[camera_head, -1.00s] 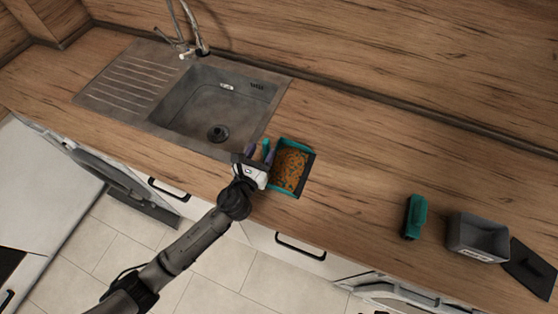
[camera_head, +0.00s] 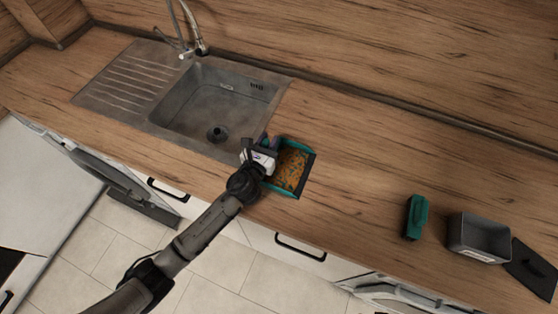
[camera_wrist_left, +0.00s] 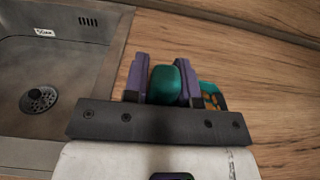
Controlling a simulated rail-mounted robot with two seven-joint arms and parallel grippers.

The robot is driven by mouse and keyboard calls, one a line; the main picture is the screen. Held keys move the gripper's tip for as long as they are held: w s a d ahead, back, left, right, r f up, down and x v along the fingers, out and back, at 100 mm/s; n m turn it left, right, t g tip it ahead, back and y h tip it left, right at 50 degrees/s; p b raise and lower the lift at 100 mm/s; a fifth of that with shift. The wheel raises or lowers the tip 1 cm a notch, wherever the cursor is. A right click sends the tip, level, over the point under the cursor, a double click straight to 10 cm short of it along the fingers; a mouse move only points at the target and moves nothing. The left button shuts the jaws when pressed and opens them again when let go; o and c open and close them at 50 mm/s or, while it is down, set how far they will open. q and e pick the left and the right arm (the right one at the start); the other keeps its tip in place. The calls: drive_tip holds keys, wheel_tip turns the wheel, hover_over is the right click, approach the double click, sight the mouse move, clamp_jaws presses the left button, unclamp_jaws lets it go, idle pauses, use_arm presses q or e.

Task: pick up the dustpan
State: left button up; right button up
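The dustpan (camera_head: 309,173) lies on the worktop just right of the sink, near the front edge. It has a teal rim and orange and green speckled contents. My left gripper (camera_head: 262,146) is at its handle end, at the dustpan's left side. In the left wrist view the teal handle (camera_wrist_left: 166,86) sits between the two purple fingers of my left gripper (camera_wrist_left: 165,78). The fingers are very close to the handle on both sides. I cannot tell whether they press on it. In the head view the gripper hides the handle. My right gripper is not in view.
The sink (camera_head: 177,124) with its tap (camera_head: 198,45) is left of the dustpan. A teal brush-like object (camera_head: 416,217), a grey bin (camera_head: 479,238) and a dark flat panel (camera_head: 531,268) are at the right. The worktop between is clear.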

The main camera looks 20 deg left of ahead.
use_arm(q)
clamp_jaws()
